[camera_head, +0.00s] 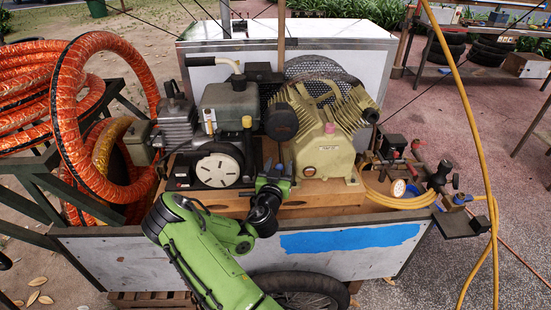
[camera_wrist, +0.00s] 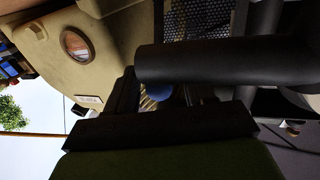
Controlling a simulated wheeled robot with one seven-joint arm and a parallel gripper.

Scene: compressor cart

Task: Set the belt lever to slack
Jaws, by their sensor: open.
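My gripper (camera_head: 275,168) is in front of the gap between the engine (camera_head: 230,110) and the cream compressor (camera_head: 325,135), at the cart's middle. Its jaws are open. I cannot clearly make out the belt lever in the head view; the gripper may hide it. In the wrist view a thick dark cylinder (camera_wrist: 210,62) lies across the picture, close above the dark gripper parts (camera_wrist: 155,125). I cannot tell whether it is the lever's grip or whether it touches the gripper. A small blue spot (camera_wrist: 158,92) shows below it.
A mesh belt guard (camera_head: 315,72) stands behind the compressor. Valves and a gauge (camera_head: 398,188) sit at the cart's right end, by a hanging yellow hose (camera_head: 465,110). Orange hose coils (camera_head: 75,120) crowd the left. The cart's front wall (camera_head: 150,255) stands below my arm.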

